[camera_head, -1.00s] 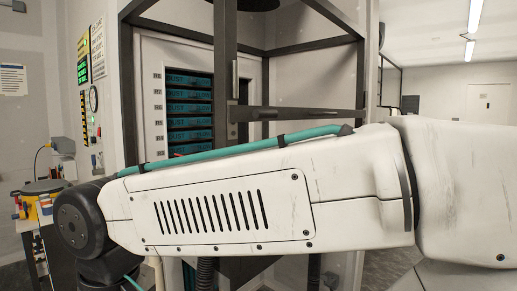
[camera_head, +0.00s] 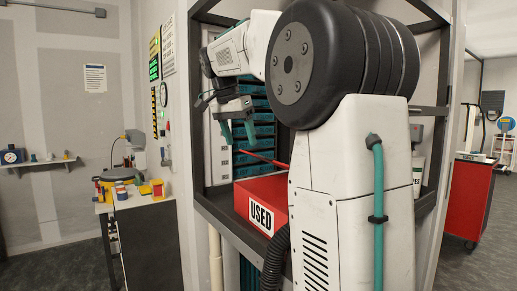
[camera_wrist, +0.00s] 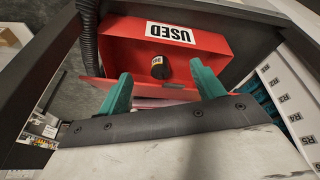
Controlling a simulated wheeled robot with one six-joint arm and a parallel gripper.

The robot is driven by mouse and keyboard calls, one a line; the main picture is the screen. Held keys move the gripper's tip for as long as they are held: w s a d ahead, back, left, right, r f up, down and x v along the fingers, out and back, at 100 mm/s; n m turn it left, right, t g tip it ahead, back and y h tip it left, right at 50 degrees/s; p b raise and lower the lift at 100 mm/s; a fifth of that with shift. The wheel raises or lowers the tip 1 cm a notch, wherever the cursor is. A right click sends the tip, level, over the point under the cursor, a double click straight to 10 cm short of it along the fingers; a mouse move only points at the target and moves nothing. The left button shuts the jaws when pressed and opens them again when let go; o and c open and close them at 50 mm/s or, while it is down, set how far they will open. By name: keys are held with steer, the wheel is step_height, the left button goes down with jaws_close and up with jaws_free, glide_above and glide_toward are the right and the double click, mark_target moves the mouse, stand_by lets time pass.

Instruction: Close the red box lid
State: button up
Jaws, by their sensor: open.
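The red box (camera_head: 262,200), with a white USED label, sits on the dark rack shelf, partly hidden behind my arm. A thin red edge (camera_head: 262,159), apparently its raised lid, slants above it. My gripper (camera_head: 239,138) is open and empty, its teal fingers pointing down close above that edge. In the wrist view the box (camera_wrist: 212,42) appears upside down and open, with a black cylinder (camera_wrist: 161,68) inside. My gripper (camera_wrist: 162,86) spans a red strip at the box's near side. I cannot tell whether the fingers touch it.
Dark rack posts (camera_head: 437,120) and shelf surround the box. Teal-fronted drawers (camera_head: 258,130) stand behind it. A cluttered side bench (camera_head: 165,205) is at the left. A red cabinet (camera_head: 468,200) stands at the far right. Floor shows at the lower left.

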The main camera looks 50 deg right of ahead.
steer(key=w+d+r+m+g, duration=0.1)
steer(key=d+m, duration=0.1)
steer(key=d, duration=0.3)
steer(key=w+d+r+m, duration=0.1)
steer(key=w+d+m, duration=0.15)
steer(key=d, duration=0.25)
steer(key=shift+h, duration=0.3)
steer(key=x, duration=0.7)
steer(key=shift+s+f, duration=0.3)
steer(key=shift+s, duration=0.15)
jaws_close()
jaws_free()
